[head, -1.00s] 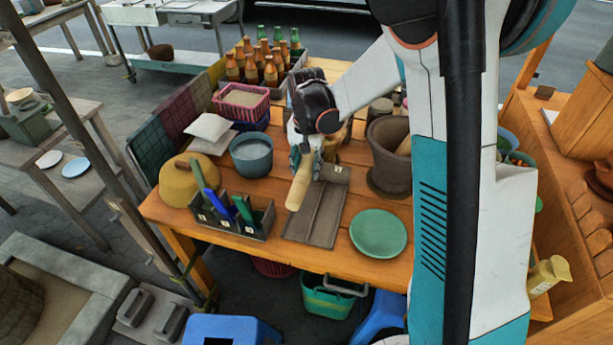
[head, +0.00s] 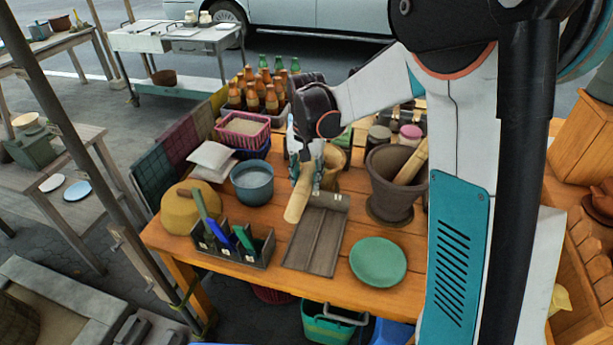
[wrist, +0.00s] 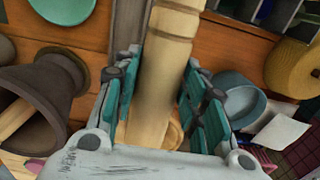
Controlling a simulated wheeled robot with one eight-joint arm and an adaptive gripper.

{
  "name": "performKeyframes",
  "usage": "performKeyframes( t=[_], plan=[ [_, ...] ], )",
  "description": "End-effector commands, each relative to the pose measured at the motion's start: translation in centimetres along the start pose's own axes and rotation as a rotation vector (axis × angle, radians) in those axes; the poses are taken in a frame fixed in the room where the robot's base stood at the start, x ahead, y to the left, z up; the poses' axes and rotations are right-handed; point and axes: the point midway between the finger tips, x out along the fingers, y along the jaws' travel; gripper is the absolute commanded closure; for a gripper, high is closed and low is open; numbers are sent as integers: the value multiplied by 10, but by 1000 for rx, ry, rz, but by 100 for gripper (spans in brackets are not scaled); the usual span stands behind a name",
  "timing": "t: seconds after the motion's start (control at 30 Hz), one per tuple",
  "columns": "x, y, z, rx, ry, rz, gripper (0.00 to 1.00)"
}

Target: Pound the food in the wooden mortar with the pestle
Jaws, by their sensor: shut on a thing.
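My gripper (head: 307,178) is shut on a pale wooden pestle (head: 297,206) above the table, in front of the wooden mortar. The pestle is tilted, its free end pointing toward the near side. In the wrist view the pestle (wrist: 162,62) runs between the teal fingers (wrist: 160,98). The tan wooden mortar (head: 336,168) stands just behind my gripper, partly hidden by it. The food inside cannot be seen. A dark clay mortar (head: 387,190) with another pestle (head: 411,161) leaning in it stands to the right; it also shows in the wrist view (wrist: 42,102).
A grooved grey board (head: 317,240) lies below the pestle. A green plate (head: 378,261) is front right. A blue-grey pot (head: 252,184), a divided utensil box (head: 235,252) and a yellow lidded basket (head: 188,207) are left. Bottles and jars crowd the back of the wooden table (head: 190,267).

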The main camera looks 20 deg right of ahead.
Motion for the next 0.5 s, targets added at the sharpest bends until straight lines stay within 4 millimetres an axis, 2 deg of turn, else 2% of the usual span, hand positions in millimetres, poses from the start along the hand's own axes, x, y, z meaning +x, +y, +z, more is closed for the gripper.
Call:
performKeyframes(
  t=[0.17, 0.5],
  plan=[
    [-13, 0, 0, 0, 0, 0, 100],
    [-70, 0, 0, 0, 0, 0, 100]
  ],
)
